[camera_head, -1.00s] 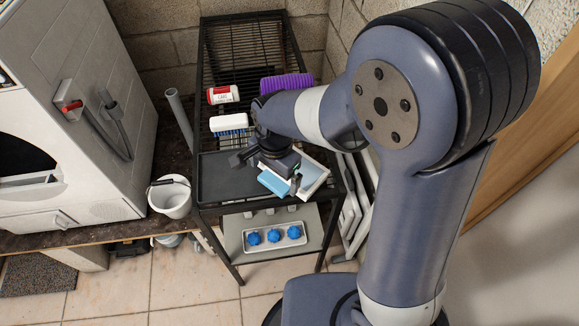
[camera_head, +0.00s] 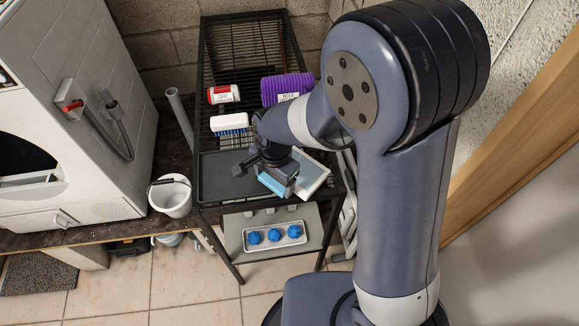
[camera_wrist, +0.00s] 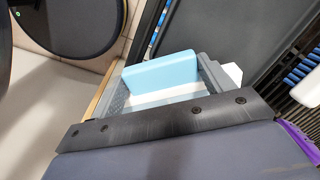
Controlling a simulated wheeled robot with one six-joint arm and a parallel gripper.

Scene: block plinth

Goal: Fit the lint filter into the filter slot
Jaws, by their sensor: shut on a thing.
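My gripper (camera_head: 280,167) is at the front of the black rack, pointing down, shut on a flat light-blue piece (camera_head: 270,183), which I take to be the lint filter. Its grip is partly hidden by my wrist. In the wrist view, the light-blue piece (camera_wrist: 160,72) shows as a slab beyond my dark gripper bar.
A dark tray (camera_head: 222,180) lies left of my gripper. Behind are a white brush (camera_head: 229,122), a red-and-white can (camera_head: 223,94) and a purple container (camera_head: 285,88). A white bucket (camera_head: 171,196) stands left. A tray with blue knobs (camera_head: 274,237) sits on the lower shelf.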

